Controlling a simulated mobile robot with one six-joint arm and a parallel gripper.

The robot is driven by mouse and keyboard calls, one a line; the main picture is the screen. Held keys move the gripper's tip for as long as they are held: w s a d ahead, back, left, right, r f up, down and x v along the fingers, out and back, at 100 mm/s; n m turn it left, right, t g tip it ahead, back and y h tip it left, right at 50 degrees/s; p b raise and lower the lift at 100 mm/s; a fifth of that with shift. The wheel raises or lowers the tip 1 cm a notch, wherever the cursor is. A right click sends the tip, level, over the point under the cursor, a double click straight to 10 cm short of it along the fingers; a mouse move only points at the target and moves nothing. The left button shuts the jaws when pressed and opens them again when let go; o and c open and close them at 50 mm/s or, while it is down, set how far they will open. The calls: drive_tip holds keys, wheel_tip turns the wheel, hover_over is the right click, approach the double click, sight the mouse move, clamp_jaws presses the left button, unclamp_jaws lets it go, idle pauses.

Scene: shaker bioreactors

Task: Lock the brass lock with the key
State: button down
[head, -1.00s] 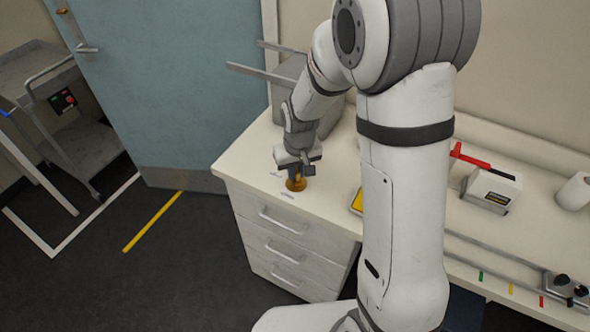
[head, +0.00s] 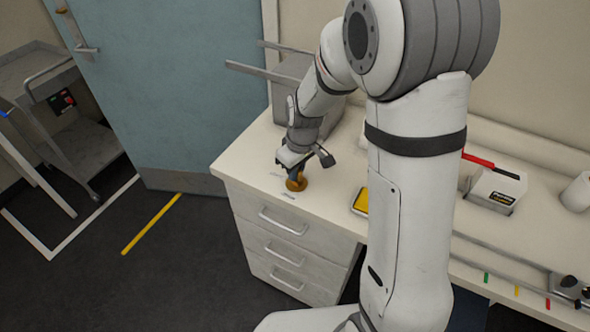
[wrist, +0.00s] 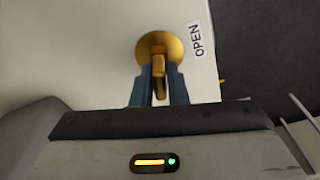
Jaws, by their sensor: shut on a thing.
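The round brass lock (head: 297,184) is set in the white counter top near its front left corner. It shows as a gold disc (wrist: 153,45) in the wrist view. My gripper (head: 294,172) points down over it, with its blue fingers (wrist: 160,76) shut on the brass key (wrist: 160,88). The key stands at the lock's face, between the fingers. How deep its tip sits in the lock is hidden. An OPEN label (wrist: 196,38) lies on the counter right of the lock in the wrist view. A second small label (head: 288,194) near the lock is too small to read.
A grey box (head: 292,75) stands behind my gripper on the counter. A yellow-topped item (head: 361,200) lies right of the lock, partly behind my arm. Drawers (head: 283,222) are below.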

drive_tip(key=shift+s+f+n+b, duration=0.2)
drive_tip(key=shift+n+b, duration=0.3)
drive_tip(key=shift+n, duration=0.5)
drive_tip(key=shift+s+f+n+b, duration=0.15)
drive_tip(key=shift+n+b, duration=0.35)
drive_tip(key=shift+n, duration=0.5)
drive_tip(key=shift+w, duration=0.1)
